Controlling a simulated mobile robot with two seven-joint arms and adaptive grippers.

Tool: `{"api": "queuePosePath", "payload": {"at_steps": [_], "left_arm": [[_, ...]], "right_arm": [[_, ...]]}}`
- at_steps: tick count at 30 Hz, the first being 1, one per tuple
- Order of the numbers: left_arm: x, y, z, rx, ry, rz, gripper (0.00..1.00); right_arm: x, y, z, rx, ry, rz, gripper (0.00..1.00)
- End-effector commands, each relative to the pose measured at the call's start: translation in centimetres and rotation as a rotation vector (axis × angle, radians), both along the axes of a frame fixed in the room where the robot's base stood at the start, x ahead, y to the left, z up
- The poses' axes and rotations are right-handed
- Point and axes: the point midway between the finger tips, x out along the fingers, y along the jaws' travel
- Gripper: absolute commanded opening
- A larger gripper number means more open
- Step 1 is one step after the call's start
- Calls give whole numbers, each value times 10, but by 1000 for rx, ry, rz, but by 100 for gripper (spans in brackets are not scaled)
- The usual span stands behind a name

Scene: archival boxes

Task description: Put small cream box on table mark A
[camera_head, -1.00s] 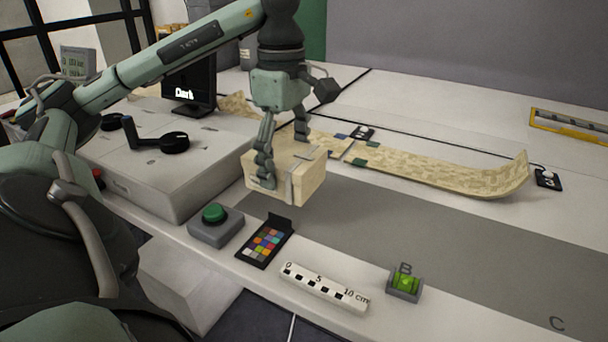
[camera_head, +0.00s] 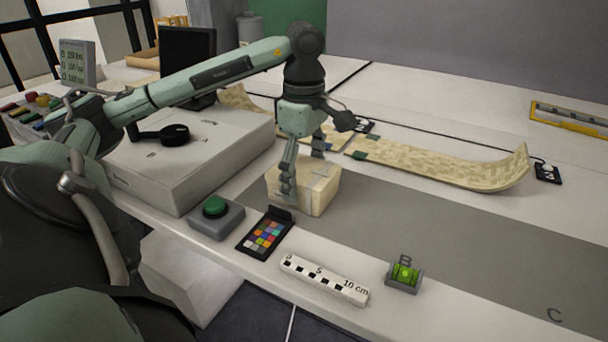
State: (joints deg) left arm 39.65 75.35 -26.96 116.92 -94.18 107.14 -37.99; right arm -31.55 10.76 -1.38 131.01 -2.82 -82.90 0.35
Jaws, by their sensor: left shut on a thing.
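The small cream box (camera_head: 318,191) is at the middle of the view, over the left part of the grey strip on the table. My left gripper (camera_head: 304,178) comes down from above and is shut on the box, one finger on its near left side and the other at its far side. The box looks level and very low; I cannot tell whether it touches the table. My right gripper is not in view.
A green button (camera_head: 215,207), a colour card (camera_head: 265,235) and a scale bar (camera_head: 324,279) lie along the front edge. A large grey box (camera_head: 190,165) stands left. A long curved parchment strip (camera_head: 440,166) lies behind.

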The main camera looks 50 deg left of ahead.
Motion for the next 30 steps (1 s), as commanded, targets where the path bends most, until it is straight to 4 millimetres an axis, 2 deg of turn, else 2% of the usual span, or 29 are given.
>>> {"api": "queuePosePath", "payload": {"at_steps": [3, 4, 8, 20, 22, 26, 30], "left_arm": [[0, 0, -2, 0, -1, 0, 36], [0, 0, -2, 0, 0, 0, 80], [0, 0, -2, 0, 0, 0, 96], [0, 0, 1, 0, 0, 0, 97], [1, 0, 6, 0, -2, 0, 97], [1, -1, 30, -1, -6, 0, 97], [2, 0, 66, -2, -7, 0, 97]], "right_arm": [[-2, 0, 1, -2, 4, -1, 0], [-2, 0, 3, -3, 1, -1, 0], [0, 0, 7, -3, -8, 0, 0], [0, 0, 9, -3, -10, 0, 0], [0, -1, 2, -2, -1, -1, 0], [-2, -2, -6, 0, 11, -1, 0], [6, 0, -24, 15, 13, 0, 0]]}}
